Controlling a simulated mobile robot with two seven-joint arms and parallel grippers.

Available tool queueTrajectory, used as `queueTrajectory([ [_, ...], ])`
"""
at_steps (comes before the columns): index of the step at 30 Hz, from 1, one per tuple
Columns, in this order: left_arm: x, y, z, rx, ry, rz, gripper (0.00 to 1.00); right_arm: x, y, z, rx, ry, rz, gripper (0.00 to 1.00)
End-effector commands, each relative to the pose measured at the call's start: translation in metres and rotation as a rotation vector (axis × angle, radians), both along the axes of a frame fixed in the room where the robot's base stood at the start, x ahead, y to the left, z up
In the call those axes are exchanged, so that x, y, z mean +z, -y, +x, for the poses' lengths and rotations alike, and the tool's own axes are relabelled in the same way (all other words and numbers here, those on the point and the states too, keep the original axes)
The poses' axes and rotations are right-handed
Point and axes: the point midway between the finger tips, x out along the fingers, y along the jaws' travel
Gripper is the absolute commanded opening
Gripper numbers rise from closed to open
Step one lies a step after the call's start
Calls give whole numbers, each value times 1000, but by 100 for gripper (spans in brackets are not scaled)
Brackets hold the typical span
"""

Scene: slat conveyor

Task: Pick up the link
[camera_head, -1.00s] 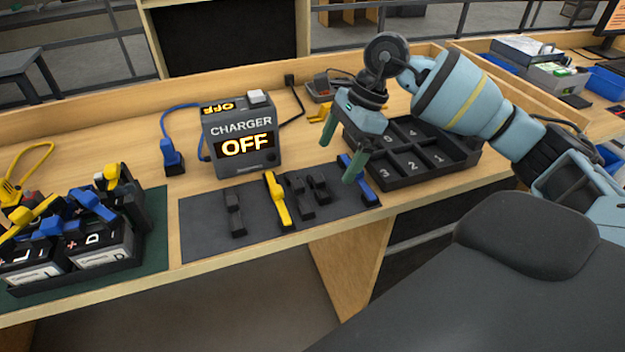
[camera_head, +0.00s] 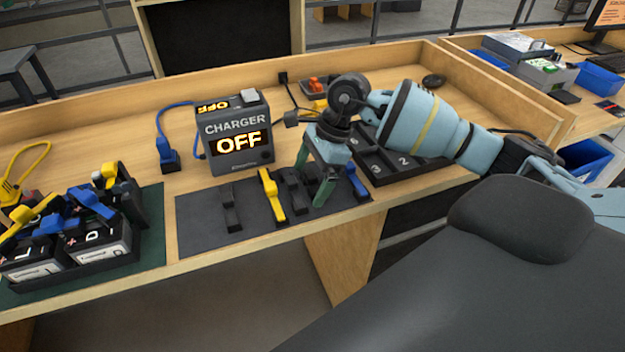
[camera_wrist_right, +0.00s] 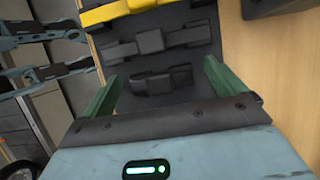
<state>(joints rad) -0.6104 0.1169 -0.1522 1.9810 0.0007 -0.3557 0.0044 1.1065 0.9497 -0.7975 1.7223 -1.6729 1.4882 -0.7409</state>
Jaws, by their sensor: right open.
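A short black piece (camera_wrist_right: 165,81), which looks like the link, lies on the dark mat (camera_head: 200,232). In the right wrist view it lies ahead of my right gripper (camera_wrist_right: 160,76), between the lines of its two green fingers, with space on both sides. A longer black piece (camera_wrist_right: 150,43) lies just beyond it, then a yellow piece (camera_wrist_right: 130,12). In the head view my right gripper (camera_head: 310,189) is open and empty, low over the mat's right part, partly hiding the black pieces. A blue piece (camera_head: 356,182) lies right of it.
Another black piece (camera_head: 231,208) lies on the mat's left part. A charger (camera_head: 236,160) reading OFF stands behind the mat. A black numbered tray (camera_head: 405,179) is at the right. Battery packs (camera_head: 100,243) with blue and yellow clips stand at the left.

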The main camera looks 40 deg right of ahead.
Motion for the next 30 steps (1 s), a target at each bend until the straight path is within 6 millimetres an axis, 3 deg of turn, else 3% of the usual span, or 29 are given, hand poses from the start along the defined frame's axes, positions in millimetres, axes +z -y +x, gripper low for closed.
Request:
queueTrajectory([
  [5, -1, 0, -2, 0, -4, 1, 36, 0, 0, 0, 0, 0, 0, 93],
  [15, -2, 0, -3, 0, -6, 1, 36, 0, 0, 0, 0, 0, 0, 48],
  [25, -3, 0, -4, 0, -9, 1, 36, 2, 0, 0, 0, 1, 0, 48],
  [30, -7, 0, -7, 0, -18, 1, 36, 15, 0, 1, 0, 1, 1, 48],
])
